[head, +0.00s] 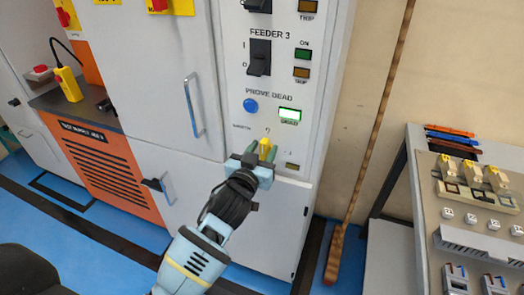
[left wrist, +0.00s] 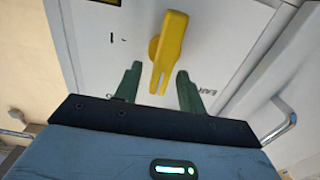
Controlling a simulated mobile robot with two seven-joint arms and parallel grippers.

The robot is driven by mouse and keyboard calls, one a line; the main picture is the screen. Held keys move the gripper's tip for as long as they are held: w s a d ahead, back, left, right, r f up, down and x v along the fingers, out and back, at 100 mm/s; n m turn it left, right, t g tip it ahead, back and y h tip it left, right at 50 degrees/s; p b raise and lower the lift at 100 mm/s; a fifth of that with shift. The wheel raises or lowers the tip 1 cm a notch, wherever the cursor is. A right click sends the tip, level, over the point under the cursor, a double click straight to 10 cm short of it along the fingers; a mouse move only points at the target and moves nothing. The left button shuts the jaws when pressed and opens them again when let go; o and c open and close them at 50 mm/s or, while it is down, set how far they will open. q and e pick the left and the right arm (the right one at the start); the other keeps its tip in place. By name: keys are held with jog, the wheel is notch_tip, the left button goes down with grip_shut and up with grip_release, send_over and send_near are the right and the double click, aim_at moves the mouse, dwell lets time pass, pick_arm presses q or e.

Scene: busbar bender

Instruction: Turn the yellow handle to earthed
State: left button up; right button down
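The yellow handle (left wrist: 171,45) sits on the white cabinet panel, below the prove dead section. In the left wrist view its round hub is at the upper left and its grip points down, slightly tilted. It also shows in the head view (head: 265,145), partly behind my gripper. My left gripper (left wrist: 158,88) is open, with one green finger on each side of the handle's lower end. Gaps show between the fingers and the handle. The label by the right finger is partly hidden. It also shows in the head view (head: 262,156). My right gripper is not in view.
A black feeder 3 switch (head: 260,58) is higher up. A metal door handle (head: 195,105) stands out at the left. A workbench (head: 420,215) with parts is at the right.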

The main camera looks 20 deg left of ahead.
pick_arm(q)
grip_shut()
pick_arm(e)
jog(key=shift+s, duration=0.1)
